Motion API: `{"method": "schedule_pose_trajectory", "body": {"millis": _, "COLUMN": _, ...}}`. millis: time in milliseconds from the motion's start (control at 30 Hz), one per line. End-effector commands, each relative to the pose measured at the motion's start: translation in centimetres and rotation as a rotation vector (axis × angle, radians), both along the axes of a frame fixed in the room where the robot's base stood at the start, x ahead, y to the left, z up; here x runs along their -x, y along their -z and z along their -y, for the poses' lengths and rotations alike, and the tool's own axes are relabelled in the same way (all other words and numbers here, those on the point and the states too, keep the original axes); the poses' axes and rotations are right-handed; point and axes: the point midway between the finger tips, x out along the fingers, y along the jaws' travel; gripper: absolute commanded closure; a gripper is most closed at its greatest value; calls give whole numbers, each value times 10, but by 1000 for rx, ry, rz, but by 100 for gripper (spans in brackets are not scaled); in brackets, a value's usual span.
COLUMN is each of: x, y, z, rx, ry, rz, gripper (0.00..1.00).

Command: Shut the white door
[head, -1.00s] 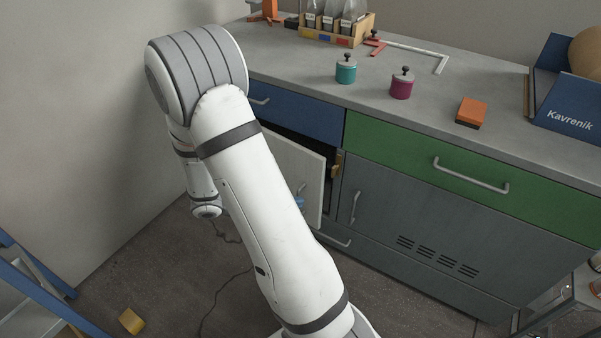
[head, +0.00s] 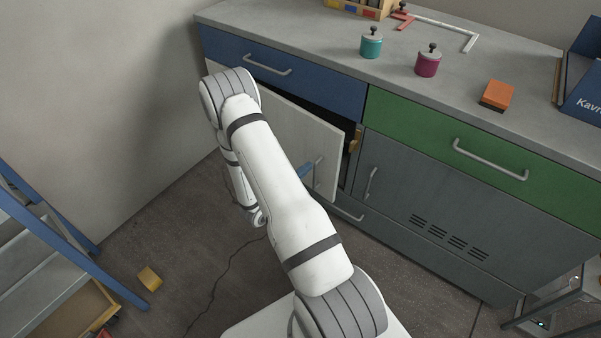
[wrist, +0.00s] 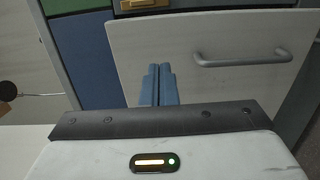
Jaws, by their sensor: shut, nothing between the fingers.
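The white door (head: 291,119) stands ajar under the blue drawer, with a dark gap along its right edge. Its grey handle (head: 319,172) is on its outer face near that edge. In the wrist view the door (wrist: 188,36) fills the upper middle, with the handle (wrist: 243,60) to the right. My gripper (head: 306,169) shows only as blue fingertips past my arm, in front of the door's outer face. In the wrist view the gripper (wrist: 160,72) is shut and empty, left of the handle. I cannot tell whether the fingers touch the door.
A blue drawer (head: 292,75) is above the door and a green drawer (head: 440,130) to the right, over a grey vented door (head: 400,205). A blue ladder (head: 60,235) stands left. A yellow block (head: 149,278) lies on the floor. Open floor lies between.

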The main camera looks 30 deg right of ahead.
Motion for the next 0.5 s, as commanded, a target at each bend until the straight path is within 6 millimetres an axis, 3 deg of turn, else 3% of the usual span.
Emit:
{"method": "schedule_pose_trajectory", "body": {"millis": 200, "x": -12, "y": 1, "z": 47, "rx": -1, "ry": 6, "rz": 3, "gripper": 100}}
{"method": "schedule_pose_trajectory", "body": {"millis": 500, "x": -24, "y": 0, "z": 82, "rx": 1, "ry": 2, "rz": 1, "gripper": 100}}
